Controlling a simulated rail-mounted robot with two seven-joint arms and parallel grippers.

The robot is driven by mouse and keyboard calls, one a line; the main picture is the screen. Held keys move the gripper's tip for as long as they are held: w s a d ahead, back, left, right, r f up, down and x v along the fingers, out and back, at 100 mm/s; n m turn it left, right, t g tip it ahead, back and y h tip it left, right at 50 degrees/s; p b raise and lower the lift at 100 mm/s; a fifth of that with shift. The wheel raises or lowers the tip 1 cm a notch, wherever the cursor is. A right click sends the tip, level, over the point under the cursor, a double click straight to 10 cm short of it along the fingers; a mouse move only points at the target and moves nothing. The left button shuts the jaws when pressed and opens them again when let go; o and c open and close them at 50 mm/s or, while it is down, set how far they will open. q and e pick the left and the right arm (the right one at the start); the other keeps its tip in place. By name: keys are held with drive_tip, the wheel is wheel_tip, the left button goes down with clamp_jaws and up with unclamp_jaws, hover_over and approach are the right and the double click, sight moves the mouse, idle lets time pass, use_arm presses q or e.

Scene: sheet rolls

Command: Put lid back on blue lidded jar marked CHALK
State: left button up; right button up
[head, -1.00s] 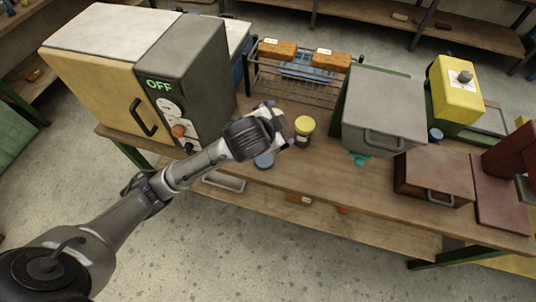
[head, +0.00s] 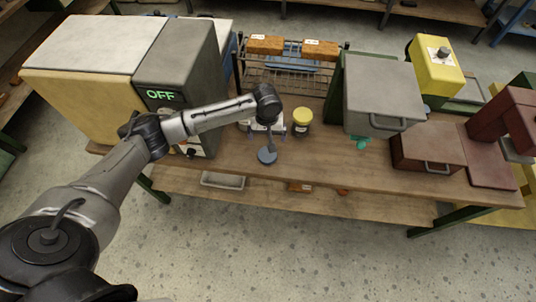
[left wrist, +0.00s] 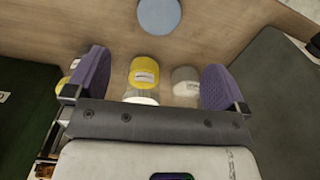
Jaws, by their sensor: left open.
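A flat blue disc, which looks like the lid (head: 267,156), lies on the bench near its front edge; it also shows at the top of the left wrist view (left wrist: 160,14). My left gripper (head: 266,128) is over the bench, just behind the lid and left of a yellow-topped jar (head: 302,117). In the left wrist view its purple fingers stand wide apart with nothing held (left wrist: 155,85). A yellow jar with a pale label (left wrist: 145,75) and a grey-white one (left wrist: 186,80) show beyond the fingers. I cannot read CHALK on any jar. My right gripper is out of view.
A large box machine reading OFF (head: 165,95) stands left of the gripper. A wire rack (head: 300,75) with orange blocks is behind. A grey lidded bin (head: 383,95) and a brown box (head: 428,146) stand to the right. The front bench strip (head: 330,170) is mostly clear.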

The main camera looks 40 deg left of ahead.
use_arm(q)
drive_tip(key=shift+n, duration=0.4)
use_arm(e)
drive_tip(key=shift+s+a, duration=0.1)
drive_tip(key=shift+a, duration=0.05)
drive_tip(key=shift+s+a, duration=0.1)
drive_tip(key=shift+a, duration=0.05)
use_arm(q)
drive_tip(key=b, duration=0.1)
hover_over(267, 155)
wheel_tip(267, 155, down, 8)
drive_tip(key=shift+r, duration=0.25)
drive_tip(key=shift+f, duration=0.55)
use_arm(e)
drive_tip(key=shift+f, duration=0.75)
use_arm(q)
drive_tip(key=shift+f+b, duration=0.8)
drive_tip(key=shift+f, duration=1.75)
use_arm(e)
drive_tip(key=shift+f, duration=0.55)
use_arm(q)
drive_tip(key=c, duration=0.9)
